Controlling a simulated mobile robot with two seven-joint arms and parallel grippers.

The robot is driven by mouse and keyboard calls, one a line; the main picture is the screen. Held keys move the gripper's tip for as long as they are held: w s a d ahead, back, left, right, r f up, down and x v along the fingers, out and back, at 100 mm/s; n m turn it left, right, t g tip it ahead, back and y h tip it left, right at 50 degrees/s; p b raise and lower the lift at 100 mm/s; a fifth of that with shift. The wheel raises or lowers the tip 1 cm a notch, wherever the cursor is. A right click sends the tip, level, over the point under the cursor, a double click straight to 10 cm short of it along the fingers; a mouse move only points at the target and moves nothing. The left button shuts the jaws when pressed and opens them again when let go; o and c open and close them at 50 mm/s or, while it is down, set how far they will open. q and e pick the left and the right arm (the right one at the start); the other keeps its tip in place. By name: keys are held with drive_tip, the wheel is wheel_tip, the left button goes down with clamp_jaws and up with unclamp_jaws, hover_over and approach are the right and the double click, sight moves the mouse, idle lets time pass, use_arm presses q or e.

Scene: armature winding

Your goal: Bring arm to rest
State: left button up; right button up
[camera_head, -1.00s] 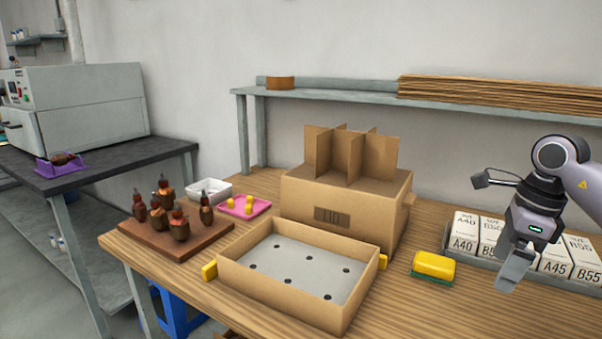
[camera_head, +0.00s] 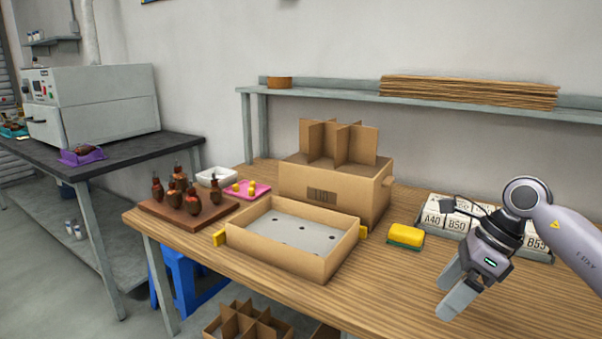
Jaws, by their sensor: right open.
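My right gripper (camera_head: 457,289) hangs over the right part of the wooden table (camera_head: 400,315), pointing down and left. Its jaws are open and nothing is between them. It is in front of the row of white labelled boxes (camera_head: 451,226), which the wrist partly hides, and apart from the yellow and green sponge (camera_head: 406,236) to its left. My right arm (camera_head: 567,237) comes in from the right edge. My left gripper does not show.
A shallow cardboard tray (camera_head: 309,266) with a holed grey insert stands mid-table. Behind it is a cardboard box (camera_head: 335,190) with dividers. Several brown armatures (camera_head: 192,200) stand on a wooden board at left. A shelf (camera_head: 360,98) spans the back. The front right table is clear.

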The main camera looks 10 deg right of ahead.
drive_tip(key=s+a+r+m+t+y+p, duration=0.15)
drive_tip(key=a+m+t+y, duration=0.25)
drive_tip(key=a+m+y, duration=0.45)
drive_tip(key=s+a+m+t+y+p, duration=0.25)
drive_tip(key=a+m+y, duration=0.25)
drive_tip(key=a, duration=0.6)
drive_tip(key=d+f+m+t+h+p, duration=0.1)
drive_tip(key=d+f+m+t+h, duration=0.35)
drive_tip(key=m, duration=0.55)
drive_tip(key=d+f+m+t+h+p, duration=0.1)
drive_tip(key=f+m+t+h+p, duration=0.15)
drive_tip(key=m+t+h, duration=0.55)
drive_tip(key=s+d+f+m+g+h+p, duration=0.1)
drive_tip(key=s+f+m+g+h, duration=0.3)
drive_tip(key=s+f+m+g, duration=0.5)
drive_tip(key=s+d+f+m, duration=0.1)
drive_tip(key=s+f+m, duration=0.3)
drive_tip(key=s+f, duration=0.1)
drive_tip(key=shift+f+g, duration=0.25)
drive_tip(key=shift+g, duration=0.05)
